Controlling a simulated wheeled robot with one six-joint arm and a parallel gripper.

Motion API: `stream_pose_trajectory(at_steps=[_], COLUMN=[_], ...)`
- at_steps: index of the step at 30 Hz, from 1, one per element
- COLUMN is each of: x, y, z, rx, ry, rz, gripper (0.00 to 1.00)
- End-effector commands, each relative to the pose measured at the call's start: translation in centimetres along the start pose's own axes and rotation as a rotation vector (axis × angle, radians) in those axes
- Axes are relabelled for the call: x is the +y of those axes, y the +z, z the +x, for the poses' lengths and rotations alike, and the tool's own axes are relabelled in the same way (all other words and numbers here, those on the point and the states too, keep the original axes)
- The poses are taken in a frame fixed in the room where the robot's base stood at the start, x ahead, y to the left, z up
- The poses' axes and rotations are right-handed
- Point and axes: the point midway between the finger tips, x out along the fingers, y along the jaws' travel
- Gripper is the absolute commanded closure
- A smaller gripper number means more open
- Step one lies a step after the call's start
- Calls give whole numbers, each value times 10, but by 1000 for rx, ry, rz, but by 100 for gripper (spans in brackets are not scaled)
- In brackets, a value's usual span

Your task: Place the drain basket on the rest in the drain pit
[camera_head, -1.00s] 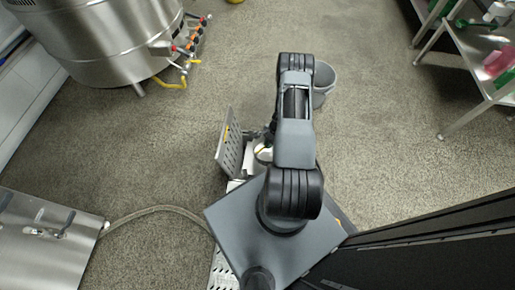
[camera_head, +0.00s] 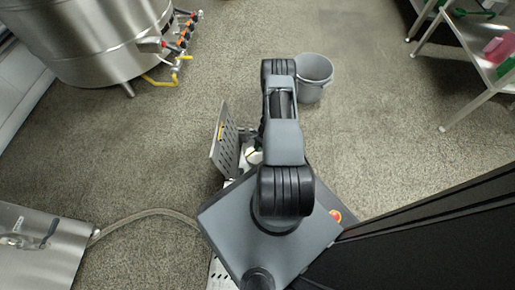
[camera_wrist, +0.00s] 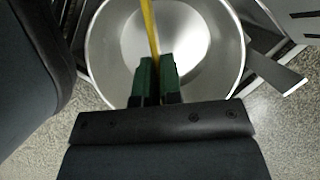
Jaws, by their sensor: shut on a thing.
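My gripper (camera_wrist: 158,80), with green fingertips, is shut on a narrow yellow bar (camera_wrist: 150,30) in the wrist view. The bar looks like the drain basket's handle and crosses over a round, shiny steel bowl (camera_wrist: 205,60), which looks like the basket. The rest is not clearly visible, and I cannot tell whether the bowl touches anything beneath. In the head view my arm hides most of the gripper and the pit. A pale rounded part (camera_head: 253,156) shows just left of the arm, beside a tilted slotted steel cover (camera_head: 224,140).
A grey bucket (camera_head: 313,80) stands beyond my arm. A steel vat (camera_head: 85,40) with valves is at upper left, a steel table (camera_head: 40,250) at lower left, and a steel shelf (camera_head: 480,60) at right. A hose (camera_head: 150,213) lies on the floor. Floor at left centre is clear.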

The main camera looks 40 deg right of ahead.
Motion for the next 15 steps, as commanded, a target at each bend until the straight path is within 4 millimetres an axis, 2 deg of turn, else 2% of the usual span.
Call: stream_pose_trajectory(at_steps=[9,10,15], x=[-1,-1,-1], y=[0,0,1], z=[1,2,2], rx=[0,1,0], ry=[0,1,1], rz=[-3,-3,-4], gripper=[100,92,76])
